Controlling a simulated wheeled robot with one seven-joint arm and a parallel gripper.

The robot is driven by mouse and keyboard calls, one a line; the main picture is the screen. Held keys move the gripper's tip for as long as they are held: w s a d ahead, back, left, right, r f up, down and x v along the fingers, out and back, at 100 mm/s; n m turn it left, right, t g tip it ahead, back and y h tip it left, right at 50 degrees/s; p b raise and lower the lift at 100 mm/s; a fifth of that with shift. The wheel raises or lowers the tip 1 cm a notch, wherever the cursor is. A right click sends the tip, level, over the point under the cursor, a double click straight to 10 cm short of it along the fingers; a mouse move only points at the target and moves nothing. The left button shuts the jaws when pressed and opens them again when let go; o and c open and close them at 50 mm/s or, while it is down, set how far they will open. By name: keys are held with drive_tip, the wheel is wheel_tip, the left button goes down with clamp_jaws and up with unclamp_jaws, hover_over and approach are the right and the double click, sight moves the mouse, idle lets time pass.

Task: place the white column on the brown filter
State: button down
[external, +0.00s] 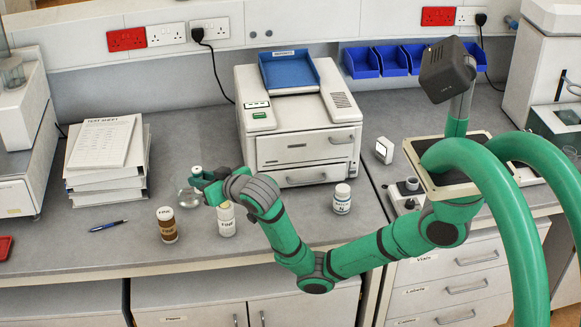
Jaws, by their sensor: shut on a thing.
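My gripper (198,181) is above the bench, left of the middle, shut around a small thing. A white cap-like top (196,170) shows above the jaws and a clear rounded part (188,198) below them; the jaws hide the middle, and I cannot tell for sure that this is the white column. A brown jar with a white cap and a pale label (167,226) stands upright on the bench, nearer the front and slightly left of my gripper; it seems to be the brown filter. A white labelled jar (227,221) stands right of it, its top close to my wrist.
Another white labelled jar (342,199) stands right of my forearm. A bench machine (300,118) stands behind. The bench left of the brown jar is mostly clear.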

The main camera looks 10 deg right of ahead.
drive_tip(key=w+a+f, duration=0.2)
drive_tip(key=a+f, duration=0.1)
drive_tip(key=w+a+f, duration=0.2)
drive_tip(key=a+f, duration=0.1)
drive_tip(key=a, duration=0.1)
drive_tip(key=w+a+f, duration=0.3)
drive_tip(key=a, duration=0.1)
drive_tip(key=shift+w, duration=0.1)
drive_tip(key=shift+w+f, duration=0.1)
drive_tip(key=shift+f, duration=0.05)
drive_tip(key=shift+w+a+f, duration=0.1)
drive_tip(key=shift+a+f, duration=0.05)
drive_tip(key=shift+f, duration=0.75)
drive_tip(key=shift+a+f, duration=0.1)
drive_tip(key=shift+f, duration=0.75)
drive_tip(key=shift+f, duration=0.15)
drive_tip(key=c, duration=1.6)
unclamp_jaws()
drive_tip(key=shift+o, duration=0.2)
